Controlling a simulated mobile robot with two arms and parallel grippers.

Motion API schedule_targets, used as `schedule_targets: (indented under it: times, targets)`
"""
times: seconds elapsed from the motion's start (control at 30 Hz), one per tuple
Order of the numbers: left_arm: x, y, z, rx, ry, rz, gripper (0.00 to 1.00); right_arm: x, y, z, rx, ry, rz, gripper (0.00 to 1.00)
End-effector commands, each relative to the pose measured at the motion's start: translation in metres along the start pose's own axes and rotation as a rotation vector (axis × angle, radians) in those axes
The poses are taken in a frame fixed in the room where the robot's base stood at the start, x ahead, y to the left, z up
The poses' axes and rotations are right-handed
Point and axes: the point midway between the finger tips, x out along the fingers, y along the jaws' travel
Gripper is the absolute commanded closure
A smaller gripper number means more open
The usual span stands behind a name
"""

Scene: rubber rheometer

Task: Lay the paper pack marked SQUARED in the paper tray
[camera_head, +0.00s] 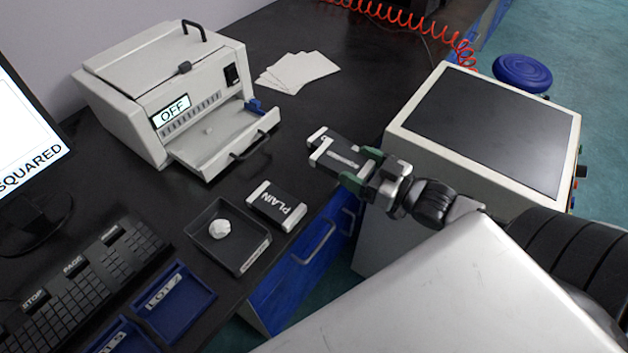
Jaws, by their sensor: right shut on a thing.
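My right gripper (363,170) is shut on a dark paper pack (338,152) with white end bands. It holds the pack up near the bench's front edge, right of the printer. The pack's marking is too small to read. The grey-white printer (127,92) shows OFF, and its paper tray (196,157) is pulled out at the front, with a dark handle. The held pack is apart from the tray, to its right. Another pack, marked PLAIN (291,218), lies on the bench in front of the tray. My left gripper is not in view.
A black dish (247,256) with a white lump sits beside the PLAIN pack. Loose white sheets (305,70) lie behind. A screen (22,150) reads SQUARED, above a keyboard and blue trays (190,318). A grey cabinet (400,122) stands right of my gripper.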

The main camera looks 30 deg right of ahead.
Motion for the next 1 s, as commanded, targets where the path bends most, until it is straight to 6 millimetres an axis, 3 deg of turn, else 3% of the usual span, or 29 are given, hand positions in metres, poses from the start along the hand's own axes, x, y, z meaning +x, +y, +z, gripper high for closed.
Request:
schedule_targets:
  times: [0.3,0.43,0.57,0.83,1.0]
  targets:
    - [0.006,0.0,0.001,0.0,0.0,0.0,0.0,0.062,-0.012,0.036,0.001,0.006,0.002,0.53]
    - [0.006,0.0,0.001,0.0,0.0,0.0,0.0,0.08,-0.016,0.048,0.001,0.004,0.002,0.53]
    - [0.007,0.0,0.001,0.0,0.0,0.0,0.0,0.088,-0.018,0.053,0.0,0.002,0.001,0.53]
    - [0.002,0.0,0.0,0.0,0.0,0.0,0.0,0.088,-0.018,0.084,0.0,0.001,0.001,0.53]
    - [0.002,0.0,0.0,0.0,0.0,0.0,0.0,0.088,-0.019,0.089,0.0,0.003,0.0,0.53]
